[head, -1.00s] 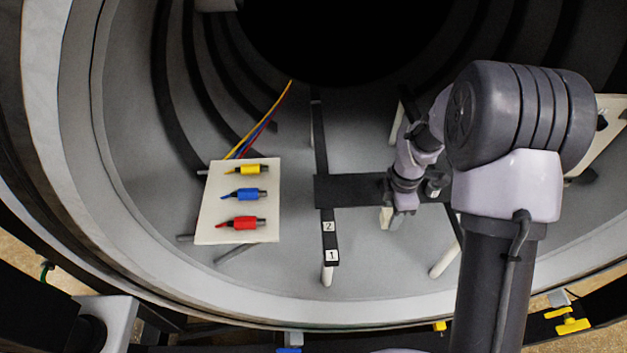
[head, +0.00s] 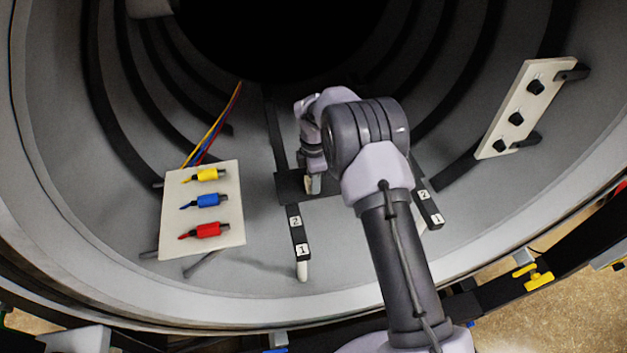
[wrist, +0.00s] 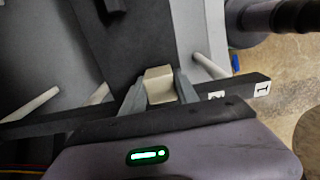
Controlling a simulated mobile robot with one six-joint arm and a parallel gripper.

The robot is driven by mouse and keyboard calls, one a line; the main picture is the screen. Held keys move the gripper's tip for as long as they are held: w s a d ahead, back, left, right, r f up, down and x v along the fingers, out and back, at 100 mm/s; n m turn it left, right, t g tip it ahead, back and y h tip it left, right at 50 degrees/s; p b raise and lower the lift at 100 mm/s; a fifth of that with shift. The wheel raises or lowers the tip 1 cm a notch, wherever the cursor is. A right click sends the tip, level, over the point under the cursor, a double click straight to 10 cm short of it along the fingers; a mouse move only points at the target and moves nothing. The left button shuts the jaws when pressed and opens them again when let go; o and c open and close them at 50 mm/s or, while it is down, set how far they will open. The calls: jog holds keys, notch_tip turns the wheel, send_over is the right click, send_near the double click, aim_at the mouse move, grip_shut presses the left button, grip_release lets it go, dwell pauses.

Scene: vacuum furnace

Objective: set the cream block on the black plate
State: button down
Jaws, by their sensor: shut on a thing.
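The cream block (wrist: 159,84) is between the fingers of my gripper (wrist: 160,92) in the wrist view, and the fingers are shut on it. In the head view the block (head: 314,186) shows as a small pale shape under my gripper (head: 313,183), against the black plate. The black plate (head: 289,187) lies across the two dark rails; my arm hides its right part. In the wrist view the plate (wrist: 112,50) spreads behind the block. I cannot tell whether the block touches the plate.
Dark rails with number labels (head: 299,238) stand on pale posts. A white panel (head: 231,217) with yellow, blue and red connectors stands at left. Another white panel (head: 513,102) with black knobs is at right. The curved furnace wall surrounds the work area.

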jog(key=c, duration=0.9)
grip_release()
jog(key=shift+f, duration=0.15)
